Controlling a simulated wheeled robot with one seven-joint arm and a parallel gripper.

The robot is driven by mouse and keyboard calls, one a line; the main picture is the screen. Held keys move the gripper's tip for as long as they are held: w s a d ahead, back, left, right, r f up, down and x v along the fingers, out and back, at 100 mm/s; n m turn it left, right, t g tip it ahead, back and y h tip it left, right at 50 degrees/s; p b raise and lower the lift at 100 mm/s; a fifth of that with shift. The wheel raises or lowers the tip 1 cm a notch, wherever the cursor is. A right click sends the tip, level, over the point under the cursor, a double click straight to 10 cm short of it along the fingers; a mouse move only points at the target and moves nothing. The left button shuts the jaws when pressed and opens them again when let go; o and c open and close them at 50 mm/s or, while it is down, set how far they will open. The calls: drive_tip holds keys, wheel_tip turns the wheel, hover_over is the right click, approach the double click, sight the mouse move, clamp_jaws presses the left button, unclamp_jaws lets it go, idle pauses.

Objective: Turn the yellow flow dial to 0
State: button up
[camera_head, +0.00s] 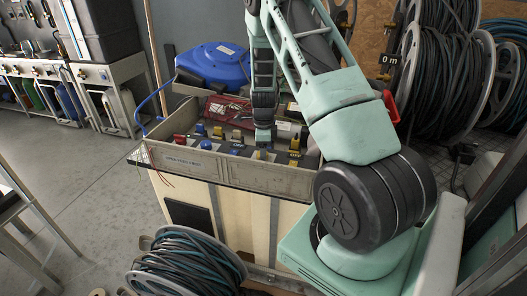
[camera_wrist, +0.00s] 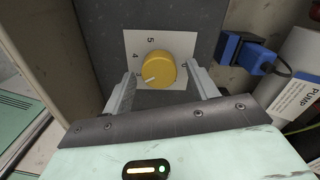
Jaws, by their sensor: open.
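The yellow flow dial (camera_wrist: 158,70) is a round knob on a white plate (camera_wrist: 138,40) marked with numbers; 5, 4 and 3 are readable on its upper and left side. Its white pointer line points to the lower left, close to the 3. My gripper (camera_wrist: 163,73) is open, with one finger on each side of the dial. I cannot tell whether the fingers touch it. In the head view, my gripper (camera_head: 263,138) reaches down into the bench-top tray, and I cannot make out this dial there.
The tray (camera_head: 235,170) holds several blue and yellow knobs close around my gripper. A blue fitting (camera_wrist: 240,52) and a white cylinder labelled PUMP (camera_wrist: 295,85) sit right of the dial. A blue hose reel (camera_head: 215,62) stands behind; another reel (camera_head: 185,265) lies in front.

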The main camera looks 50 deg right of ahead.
drive_tip(key=shift+f, duration=0.1)
drive_tip(key=c, duration=1)
